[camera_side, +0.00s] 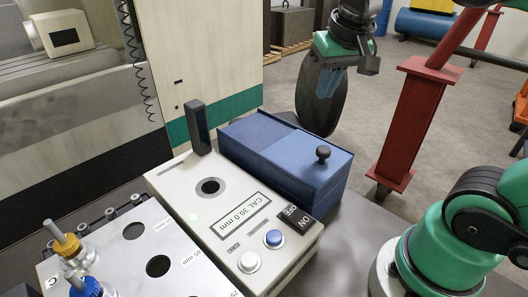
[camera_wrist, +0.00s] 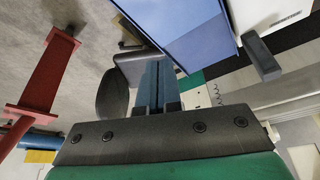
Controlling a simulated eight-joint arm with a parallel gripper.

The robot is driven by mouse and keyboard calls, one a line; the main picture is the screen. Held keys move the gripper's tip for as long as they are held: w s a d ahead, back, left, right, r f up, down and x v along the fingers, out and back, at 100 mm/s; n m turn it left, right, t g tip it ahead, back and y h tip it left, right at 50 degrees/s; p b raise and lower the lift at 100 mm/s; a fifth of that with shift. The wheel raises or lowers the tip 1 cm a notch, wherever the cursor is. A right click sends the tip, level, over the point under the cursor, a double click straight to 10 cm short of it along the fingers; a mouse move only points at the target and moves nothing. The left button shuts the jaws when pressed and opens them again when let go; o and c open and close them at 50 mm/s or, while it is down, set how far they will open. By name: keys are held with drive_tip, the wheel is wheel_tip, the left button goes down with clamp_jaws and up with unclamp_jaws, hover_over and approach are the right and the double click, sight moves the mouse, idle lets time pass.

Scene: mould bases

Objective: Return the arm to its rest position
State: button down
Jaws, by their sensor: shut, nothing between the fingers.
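My gripper (camera_side: 328,84) hangs at the top centre right of the side view, beyond the blue box and above the floor area. Its blue fingers lie close together with nothing between them. In the wrist view the shut fingers (camera_wrist: 157,88) stand upright in the middle, above the dark bracket of the hand. The gripper touches nothing that I can see. The base of my arm is green and white, at the right of the side view. The links joining it to the hand are out of the picture.
A blue box (camera_side: 286,163) with a black knob stands beside a white calibration unit (camera_side: 222,222) with a dark upright post (camera_side: 197,127). A grey plate with holes (camera_side: 130,262) is front left. A dark round disc (camera_side: 322,112) is behind the fingers. A red post (camera_side: 411,125) stands right.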

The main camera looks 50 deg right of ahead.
drive_tip(key=a+f+n+t, duration=0.1)
drive_tip(key=f, duration=0.2)
drive_tip(key=w+a+f+n+t+y, duration=0.1)
drive_tip(key=a+f+n, duration=0.1)
drive_tip(key=f, duration=0.1)
drive_tip(key=a+f+n+t, duration=0.1)
drive_tip(key=f+n, duration=0.1)
drive_tip(key=shift+w+a+f+t+y, duration=0.3)
drive_tip(key=shift+w+f+y, duration=0.1)
